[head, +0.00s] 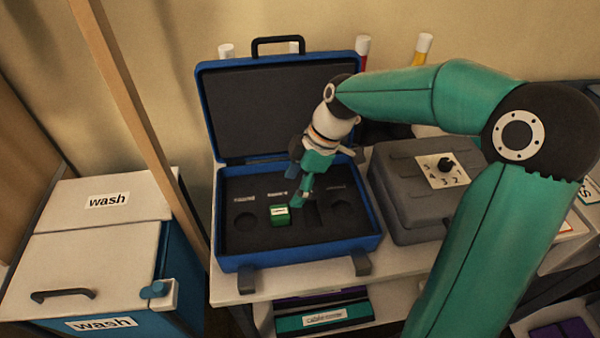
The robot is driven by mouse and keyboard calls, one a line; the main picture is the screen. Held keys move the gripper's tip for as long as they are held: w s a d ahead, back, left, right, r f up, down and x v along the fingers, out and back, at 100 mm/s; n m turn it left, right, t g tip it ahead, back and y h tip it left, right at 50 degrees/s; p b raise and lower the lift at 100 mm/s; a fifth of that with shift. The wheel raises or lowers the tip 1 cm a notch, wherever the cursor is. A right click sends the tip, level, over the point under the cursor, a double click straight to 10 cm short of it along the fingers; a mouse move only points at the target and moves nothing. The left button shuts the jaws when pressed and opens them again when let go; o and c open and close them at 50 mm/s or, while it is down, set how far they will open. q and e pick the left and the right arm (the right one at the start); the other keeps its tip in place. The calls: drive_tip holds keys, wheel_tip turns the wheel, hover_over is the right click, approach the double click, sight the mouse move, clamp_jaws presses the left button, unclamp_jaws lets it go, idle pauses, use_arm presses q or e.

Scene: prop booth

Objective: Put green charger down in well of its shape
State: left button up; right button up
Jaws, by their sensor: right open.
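The green charger (279,215), a small block with a pale label on top, is in the black foam of the open blue case (300,257). I cannot tell whether it sits down in a well or on the foam. A round well (245,222) is to its left. A dark angular well (313,213) and another round well (342,212) are to its right. My right gripper (299,199) is open, pointing down just right of and above the charger, apart from it as far as I can see. My left gripper is not in view.
The case lid (265,110) stands open behind the foam. A grey box with a dial (410,190) is close on the right. A white-topped "wash" cabinet (85,240) is at left, beside a slanted wooden post (137,120). Capped tubes (422,46) stand behind the case.

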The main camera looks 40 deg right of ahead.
drive_tip(key=v, duration=0.3)
drive_tip(key=shift+s+d+r, duration=0.1)
drive_tip(key=shift+d+r, duration=0.05)
drive_tip(key=shift+r, duration=0.2)
